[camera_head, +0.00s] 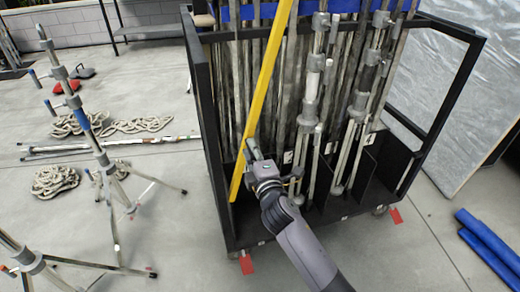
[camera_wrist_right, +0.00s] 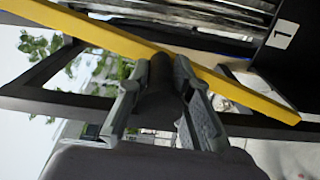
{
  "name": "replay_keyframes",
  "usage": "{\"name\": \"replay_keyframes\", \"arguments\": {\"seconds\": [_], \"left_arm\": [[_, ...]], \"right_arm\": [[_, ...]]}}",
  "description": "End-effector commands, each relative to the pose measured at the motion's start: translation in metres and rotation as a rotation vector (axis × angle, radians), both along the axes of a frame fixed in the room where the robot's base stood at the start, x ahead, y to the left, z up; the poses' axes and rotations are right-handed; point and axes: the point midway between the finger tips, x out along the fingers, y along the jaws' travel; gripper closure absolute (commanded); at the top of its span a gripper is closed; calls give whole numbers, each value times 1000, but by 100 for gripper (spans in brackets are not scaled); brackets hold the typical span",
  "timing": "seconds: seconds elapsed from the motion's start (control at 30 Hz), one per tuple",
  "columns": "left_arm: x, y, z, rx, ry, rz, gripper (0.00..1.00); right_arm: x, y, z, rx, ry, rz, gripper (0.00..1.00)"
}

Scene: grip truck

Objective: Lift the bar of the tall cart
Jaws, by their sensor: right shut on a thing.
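The tall cart (camera_head: 206,100) is a black frame cart full of upright metal poles and stands. A long yellow bar (camera_head: 264,90) runs steeply across its front, from the top edge of the head view to the cart's lower left. My right gripper (camera_head: 254,152) is at the lower part of this bar. In the right wrist view my right gripper (camera_wrist_right: 165,65) is shut, with a dark round piece between its fingers, right at the yellow bar (camera_wrist_right: 235,88). How that piece joins the bar is hidden. My left gripper is not in view.
Light stands (camera_head: 92,135) with spread legs stand on the left floor. Coiled ropes (camera_head: 55,180) and loose poles lie behind them. Red tags (camera_head: 246,263) hang at the cart's wheels.

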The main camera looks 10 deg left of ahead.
Motion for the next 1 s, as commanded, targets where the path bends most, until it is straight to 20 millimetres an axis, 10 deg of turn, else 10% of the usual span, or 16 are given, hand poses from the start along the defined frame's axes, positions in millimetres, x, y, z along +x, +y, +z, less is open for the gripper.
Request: {"name": "replay_keyframes", "arguments": {"seconds": [0.5, 0.53, 1.0], "left_arm": [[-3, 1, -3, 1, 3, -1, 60], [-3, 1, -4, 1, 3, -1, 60], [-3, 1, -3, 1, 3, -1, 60]], "right_arm": [[-3, 5, -1, -18, -6, 1, 100], [-3, 5, -1, -18, -6, 1, 80], [-2, 4, 0, -18, -8, 0, 60]]}}
